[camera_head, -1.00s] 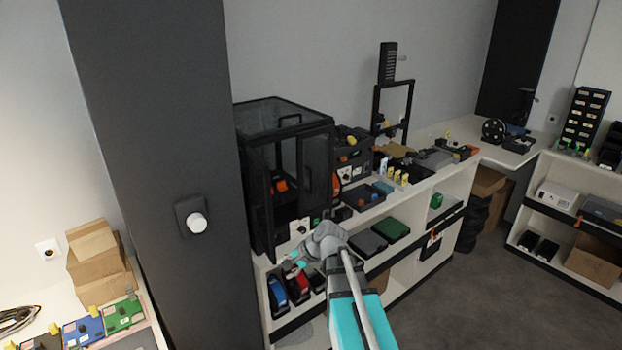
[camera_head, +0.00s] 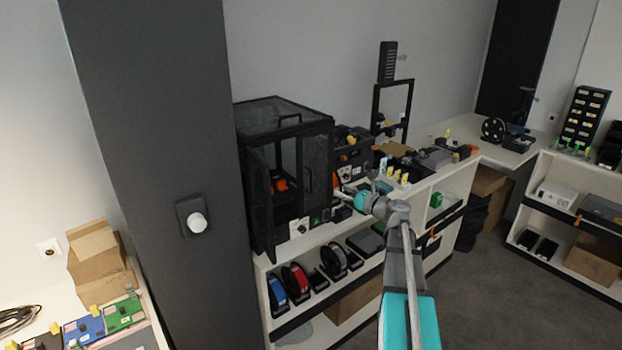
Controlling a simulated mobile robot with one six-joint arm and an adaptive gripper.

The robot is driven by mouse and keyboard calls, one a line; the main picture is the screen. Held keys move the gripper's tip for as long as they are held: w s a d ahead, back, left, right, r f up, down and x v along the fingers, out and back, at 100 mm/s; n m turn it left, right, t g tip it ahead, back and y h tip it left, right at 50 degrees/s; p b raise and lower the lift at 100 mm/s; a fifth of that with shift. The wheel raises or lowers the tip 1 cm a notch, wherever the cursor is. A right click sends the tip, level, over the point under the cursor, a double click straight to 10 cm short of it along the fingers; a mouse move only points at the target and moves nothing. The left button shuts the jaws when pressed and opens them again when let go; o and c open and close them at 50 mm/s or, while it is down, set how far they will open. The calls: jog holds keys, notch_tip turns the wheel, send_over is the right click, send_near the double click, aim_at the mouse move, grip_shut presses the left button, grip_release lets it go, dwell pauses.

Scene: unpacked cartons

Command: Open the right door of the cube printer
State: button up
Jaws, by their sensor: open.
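The cube printer (camera_head: 291,118) is a tall black enclosure with clear panels on the white bench, left of centre. Its left door (camera_head: 260,205) stands swung out toward me at the left front. Its right door (camera_head: 315,172) is a dark-framed panel on the right half of the front; I cannot tell whether it is fully closed or slightly ajar. Orange parts show inside between the doors. My gripper (camera_head: 359,196) is open and empty, to the right of the right door and apart from it, pointing left. Its fingertips are small and hard to make out.
A dark pillar (camera_head: 150,130) stands close on the left. Dark machines and bins (camera_head: 352,150) crowd the bench right of the printer. Spools (camera_head: 297,280) stand on the shelf below. The floor (camera_head: 480,295) at the right is clear.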

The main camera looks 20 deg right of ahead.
jog(key=shift+a, duration=0.1)
send_over(311, 192)
jog(key=shift+w, duration=0.3)
dwell(0.8)
grip_shut()
dwell(0.3)
